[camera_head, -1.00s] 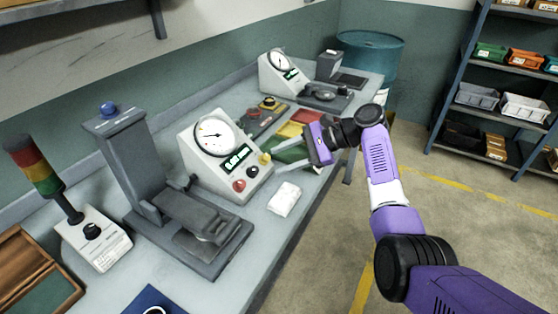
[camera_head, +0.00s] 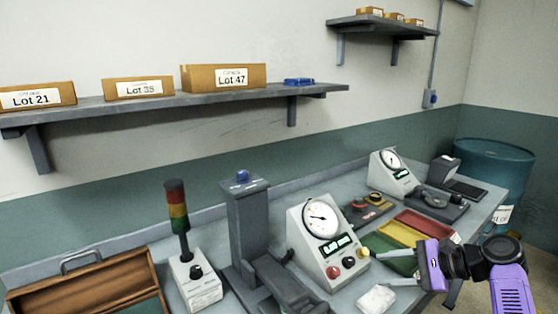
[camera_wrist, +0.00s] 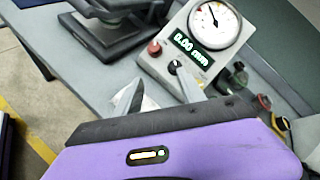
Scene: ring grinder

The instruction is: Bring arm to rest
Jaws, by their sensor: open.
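My purple arm (camera_head: 510,288) shows at the lower right of the head view. My gripper (camera_head: 388,268) is open and empty, and its fingers point left over the front of the bench. It hangs near the green tray (camera_head: 396,262) and right of a white cloth or pad (camera_head: 376,299). In the wrist view my gripper's fingers (camera_wrist: 158,97) are spread apart with nothing between them. Beyond them stands the dial gauge box (camera_wrist: 190,50) with a green digital display.
The grey bench (camera_head: 345,290) carries a gauge stand (camera_head: 245,225), a signal tower (camera_head: 177,207), a wooden case (camera_head: 85,285) and a second dial gauge (camera_head: 393,172). A blue drum (camera_head: 495,170) stands at the bench's far end. A wall shelf (camera_head: 170,104) holds lot boxes.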

